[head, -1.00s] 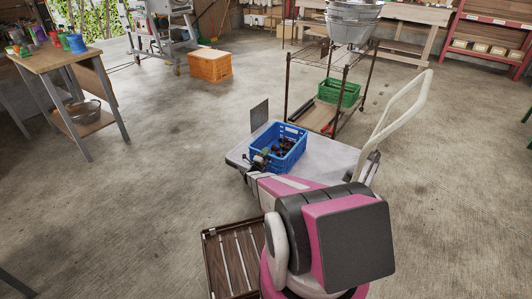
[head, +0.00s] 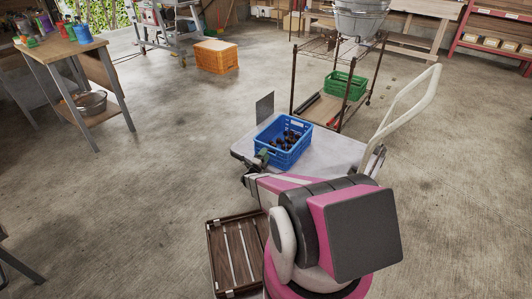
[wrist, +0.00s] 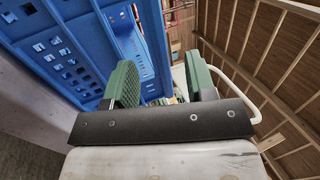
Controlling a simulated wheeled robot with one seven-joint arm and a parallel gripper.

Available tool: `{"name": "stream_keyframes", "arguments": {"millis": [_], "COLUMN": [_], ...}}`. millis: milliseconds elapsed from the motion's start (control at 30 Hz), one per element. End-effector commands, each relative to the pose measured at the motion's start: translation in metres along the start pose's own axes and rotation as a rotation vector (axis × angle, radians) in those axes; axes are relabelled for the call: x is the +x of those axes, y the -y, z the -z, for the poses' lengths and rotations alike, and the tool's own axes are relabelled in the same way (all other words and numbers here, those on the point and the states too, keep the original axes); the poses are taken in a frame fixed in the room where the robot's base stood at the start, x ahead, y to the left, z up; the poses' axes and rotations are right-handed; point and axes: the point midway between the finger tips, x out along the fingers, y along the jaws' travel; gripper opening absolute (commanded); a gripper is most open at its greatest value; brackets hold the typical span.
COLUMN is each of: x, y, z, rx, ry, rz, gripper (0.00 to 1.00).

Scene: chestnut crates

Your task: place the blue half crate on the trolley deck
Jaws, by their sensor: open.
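The blue half crate (head: 285,156) sits on the pale grey trolley deck (head: 327,160), looks level, and holds dark brown chestnuts. My gripper (head: 262,157) is at the crate's left side in the head view, its green finger pads close to the wall. In the wrist view my gripper (wrist: 162,80) has its two green fingers spread apart. The blue crate (wrist: 70,45) fills the upper left there, partly behind the left finger. Whether a finger still touches the crate I cannot tell. My arm hides the near part of the deck.
The trolley's cream handle (head: 408,108) rises at the deck's right. A wire rack with a green crate (head: 344,85) stands behind. Floor to the left is clear up to a wooden table (head: 65,50).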

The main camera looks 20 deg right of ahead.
Motion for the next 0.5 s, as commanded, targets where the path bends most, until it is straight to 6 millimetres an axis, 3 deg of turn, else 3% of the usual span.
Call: {"name": "stream_keyframes", "arguments": {"millis": [267,500], "x": [0.008,-0.002], "y": [0.041,0.095], "z": [-0.029,-0.063], "rx": [-0.097,-0.305], "ry": [0.222,0.588], "rz": [-0.125,-0.278], "gripper": [0.51,0.51]}}
